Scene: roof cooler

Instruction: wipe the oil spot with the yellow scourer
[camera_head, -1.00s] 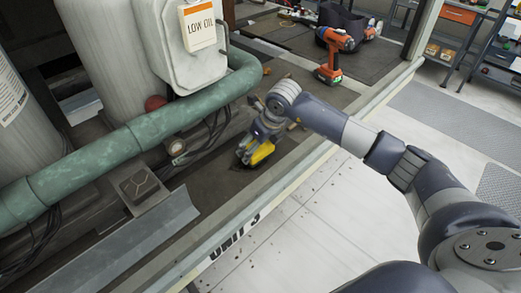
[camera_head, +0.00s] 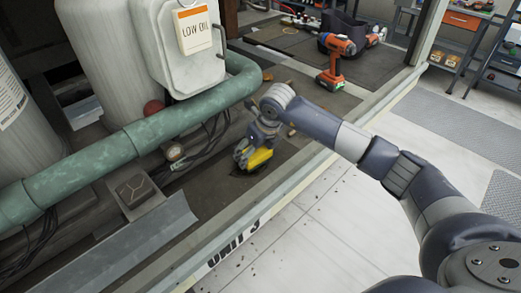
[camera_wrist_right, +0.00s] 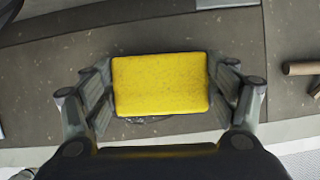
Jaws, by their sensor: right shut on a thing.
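The yellow scourer (camera_wrist_right: 160,84) is held between the two fingers of my right gripper (camera_wrist_right: 160,92), seen from above in the right wrist view. In the head view the scourer (camera_head: 259,159) is under my right gripper (camera_head: 250,152), low over the dark deck beside the green pipe. A dark, slightly shiny patch, likely the oil spot (camera_wrist_right: 148,119), shows at the scourer's near edge in the wrist view. The scourer hides the rest of it. I cannot tell whether the scourer touches the deck. My left gripper is not in view.
An orange drill (camera_head: 335,62) stands on the deck behind. A brown cylindrical piece (camera_wrist_right: 302,68) lies right in the wrist view. The light deck edge (camera_head: 285,187) runs in front.

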